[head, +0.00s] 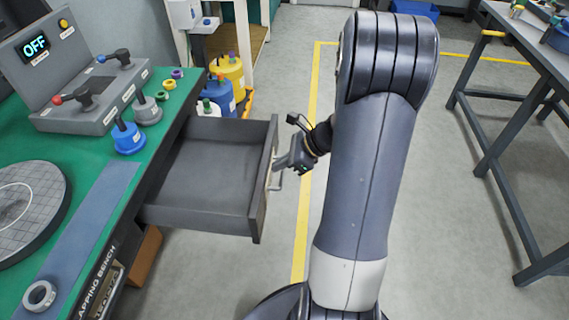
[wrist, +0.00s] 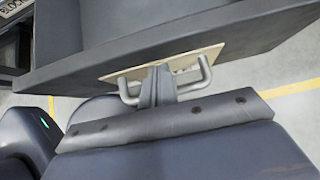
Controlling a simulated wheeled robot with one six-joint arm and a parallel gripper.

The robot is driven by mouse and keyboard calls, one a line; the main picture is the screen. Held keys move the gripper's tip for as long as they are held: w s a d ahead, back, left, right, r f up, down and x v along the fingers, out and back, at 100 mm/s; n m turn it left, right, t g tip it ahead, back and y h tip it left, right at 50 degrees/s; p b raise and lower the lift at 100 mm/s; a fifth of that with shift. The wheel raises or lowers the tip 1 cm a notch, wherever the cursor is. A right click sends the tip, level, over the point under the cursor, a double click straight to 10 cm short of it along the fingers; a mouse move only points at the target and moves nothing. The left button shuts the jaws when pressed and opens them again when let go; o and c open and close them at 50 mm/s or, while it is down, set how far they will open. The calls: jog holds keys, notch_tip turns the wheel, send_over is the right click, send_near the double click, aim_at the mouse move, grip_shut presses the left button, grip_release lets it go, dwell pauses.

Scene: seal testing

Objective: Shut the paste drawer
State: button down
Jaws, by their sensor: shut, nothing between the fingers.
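A dark grey drawer (head: 210,180) stands pulled out from the green-topped lapping bench in the head view, and its inside looks empty. Its front panel (wrist: 170,45) fills the upper part of the wrist view. A metal bar handle (wrist: 130,92) sits on a pale plate (wrist: 112,76) on that front. My gripper (head: 283,162) is at the handle on the outer side of the drawer front. In the wrist view my gripper's fingers (wrist: 156,82) are shut, with nothing between them, and overlap the handle's middle. I cannot tell whether they touch the front.
The bench top (head: 150,150) holds a control box with an OFF display (head: 36,46), a round plate (head: 28,205) and several small fittings. Blue and yellow containers (head: 228,72) stand behind the drawer. Another table (head: 520,40) is at right, with open floor between.

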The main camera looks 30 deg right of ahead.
jog(key=w+a+p, duration=0.1)
jog(key=w+a, duration=0.4)
jog(key=a, duration=0.2)
jog(key=w+a+p, duration=0.1)
jog(key=w+a, duration=0.4)
jog(key=a, duration=0.3)
jog(key=w+a+p, duration=0.2)
jog(key=w+a, duration=0.3)
jog(key=a, duration=0.3)
jog(key=shift+w, duration=0.3)
